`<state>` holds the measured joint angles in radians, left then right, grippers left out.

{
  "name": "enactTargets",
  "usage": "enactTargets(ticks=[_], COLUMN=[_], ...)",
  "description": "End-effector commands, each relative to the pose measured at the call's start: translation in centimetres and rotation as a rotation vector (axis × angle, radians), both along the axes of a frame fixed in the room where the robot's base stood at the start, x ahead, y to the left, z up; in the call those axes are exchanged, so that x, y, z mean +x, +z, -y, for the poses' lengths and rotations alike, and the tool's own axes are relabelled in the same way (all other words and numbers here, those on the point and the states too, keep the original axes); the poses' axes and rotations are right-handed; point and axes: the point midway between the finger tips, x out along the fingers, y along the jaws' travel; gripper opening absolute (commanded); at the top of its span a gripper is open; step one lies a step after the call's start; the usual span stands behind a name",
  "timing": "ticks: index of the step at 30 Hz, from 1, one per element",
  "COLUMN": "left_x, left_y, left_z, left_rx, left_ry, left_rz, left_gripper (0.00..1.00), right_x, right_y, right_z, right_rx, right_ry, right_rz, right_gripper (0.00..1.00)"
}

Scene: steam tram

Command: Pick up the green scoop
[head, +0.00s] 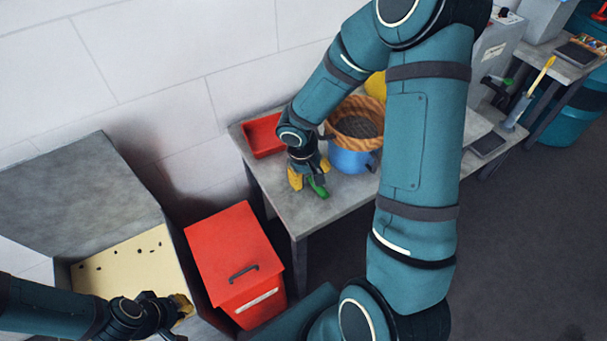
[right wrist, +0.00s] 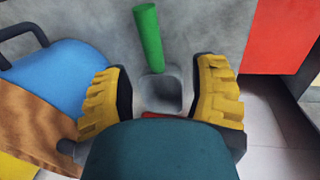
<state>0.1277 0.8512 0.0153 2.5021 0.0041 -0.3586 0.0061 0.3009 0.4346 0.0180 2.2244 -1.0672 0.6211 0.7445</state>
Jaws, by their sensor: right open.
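The green scoop lies on the grey table (head: 290,208); its green handle (head: 318,187) shows beside my right gripper (head: 309,181). In the right wrist view the handle (right wrist: 148,38) points away from me and a grey scoop pan (right wrist: 160,90) lies between the yellow fingers of my right gripper (right wrist: 165,92). The right gripper is open, with one finger on each side of the pan; whether they touch it I cannot tell. My left gripper (head: 182,305) is low at the left by the cream-coloured bin, and its jaws are too unclear to judge.
A blue bucket (head: 349,160) and a wicker basket (head: 357,113) stand close to the right gripper. A red tray (head: 262,135) is on the table by the wall. A red lidded box (head: 235,255) stands left of the table. The open cream bin (head: 115,262) holds dark bits.

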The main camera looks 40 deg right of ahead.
Motion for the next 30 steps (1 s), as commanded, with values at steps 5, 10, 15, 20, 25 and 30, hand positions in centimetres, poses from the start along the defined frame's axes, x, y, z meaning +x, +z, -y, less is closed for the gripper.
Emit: enactTargets(ticks=[5, 10, 15, 20, 25, 30], left_x=[-0.1, -0.2, -0.3, -0.4, -0.4, -0.4], left_y=[-0.2, -0.5, -1.0, -1.1, -1.1, -1.1], left_z=[0.0, 0.1, 0.1, 0.1, 0.1, 0.1], left_rx=[0.000, -0.001, -0.002, -0.002, -0.002, -0.002], left_ry=[-0.002, -0.004, -0.006, -0.007, -0.007, -0.007], left_rz=[-0.002, -0.004, -0.006, -0.008, -0.008, -0.008], left_gripper=[0.00, 0.00, 0.00, 0.00, 0.00, 0.00], right_x=[0.0, 0.0, 0.0, 0.1, 0.1, 0.1], right_y=[-1.1, -3.0, -5.3, -5.9, -5.8, -5.8], right_z=[0.3, 1.2, 1.8, 2.0, 2.0, 1.9], right_rx=[0.000, 0.001, 0.002, 0.001, 0.001, 0.001], right_ry=[-0.002, -0.003, 0.000, -0.001, -0.001, -0.001], right_rz=[-0.002, -0.002, -0.002, 0.000, 0.000, 0.000], right_gripper=[0.59, 0.59, 0.59, 0.59, 0.59, 0.12])
